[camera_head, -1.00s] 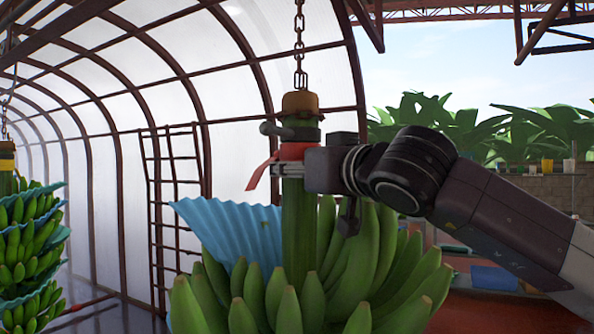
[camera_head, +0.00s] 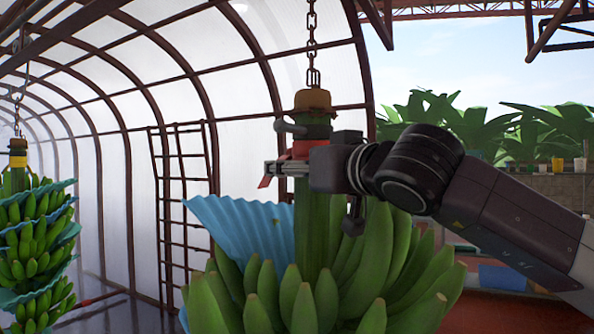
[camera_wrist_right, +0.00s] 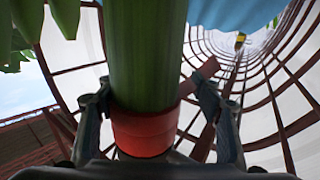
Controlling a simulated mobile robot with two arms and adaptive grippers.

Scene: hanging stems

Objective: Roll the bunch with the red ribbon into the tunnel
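The bunch of green bananas (camera_head: 330,285) hangs from a chain by its thick stem. A red ribbon (camera_head: 302,149) is wrapped round the stem below a brown cap; its loose tail sticks out left. The ribbon also shows in the right wrist view (camera_wrist_right: 142,134). My right gripper (camera_head: 283,168) reaches in from the right at ribbon height. In the wrist view its two fingers (camera_wrist_right: 155,105) stand either side of the stem, with a gap at the right finger. The arched white tunnel (camera_head: 100,90) stretches away behind and left. My left gripper is out of view.
Another bunch (camera_head: 38,235) with a yellow band hangs on a chain at the left. A ladder-like frame (camera_head: 183,200) stands against the tunnel wall. A blue sheet (camera_head: 240,230) sticks out from the near bunch. Leafy plants and a low wall are at right.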

